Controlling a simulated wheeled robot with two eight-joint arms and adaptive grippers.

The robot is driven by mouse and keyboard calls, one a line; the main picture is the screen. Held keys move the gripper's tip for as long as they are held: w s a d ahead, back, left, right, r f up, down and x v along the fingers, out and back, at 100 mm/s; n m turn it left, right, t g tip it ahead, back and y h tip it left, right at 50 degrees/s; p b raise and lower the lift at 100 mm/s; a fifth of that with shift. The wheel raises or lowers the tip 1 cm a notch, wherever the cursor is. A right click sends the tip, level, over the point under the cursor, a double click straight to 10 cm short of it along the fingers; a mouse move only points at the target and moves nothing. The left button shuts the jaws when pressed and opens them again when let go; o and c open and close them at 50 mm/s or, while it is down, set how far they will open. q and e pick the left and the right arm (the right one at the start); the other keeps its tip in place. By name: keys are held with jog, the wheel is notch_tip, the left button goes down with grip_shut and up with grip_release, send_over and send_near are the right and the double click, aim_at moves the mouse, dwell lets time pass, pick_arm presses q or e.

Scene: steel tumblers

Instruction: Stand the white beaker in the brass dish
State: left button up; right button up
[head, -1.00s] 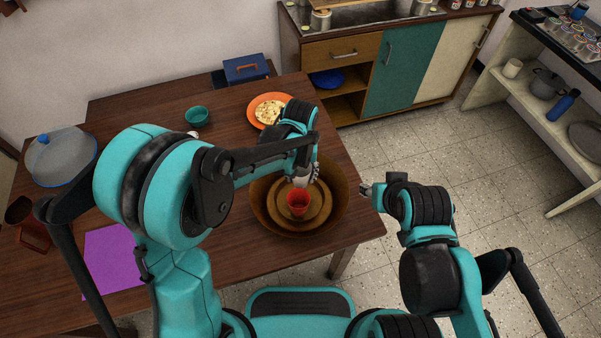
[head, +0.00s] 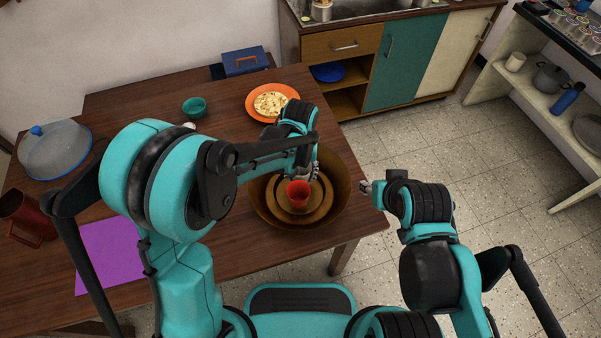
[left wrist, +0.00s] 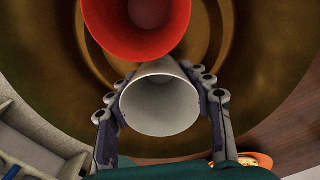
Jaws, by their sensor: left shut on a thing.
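The brass dish (head: 264,209) is wide and round, with ringed steps inside, near the table's front right corner. A red cup (head: 298,192) stands in its middle. My left gripper (head: 312,174) is over the back right part of the dish. In the left wrist view it is shut on the white beaker (left wrist: 160,106), a finger on each side, just beside the red cup (left wrist: 138,28). The red rim covers part of the beaker's lower end, and I cannot tell whether the beaker touches the dish. My right gripper (head: 368,187) is right of the table; its jaw opening is unclear.
An orange plate with food (head: 270,103) and a teal bowl (head: 194,107) are behind the dish. The wooden table (head: 225,285) is bare in front.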

pick_arm(q)
jog(key=shift+f, duration=0.4)
jog(key=o, duration=1.3)
jog(key=shift+c, duration=0.2)
notch_tip(320, 180, up, 12)
jog(key=s+a+r+t, duration=0.1)
jog(key=s+a+t, duration=0.2)
jog(key=s+a, duration=0.3)
jog(key=s+a+r+t, duration=0.1)
jog(key=s+a+t, duration=0.3)
jog(key=a, duration=0.7)
jog(key=shift+s+a+r+n, duration=0.15)
jog(key=shift+s+a+n, duration=0.25)
jog(key=shift+s, duration=0.65)
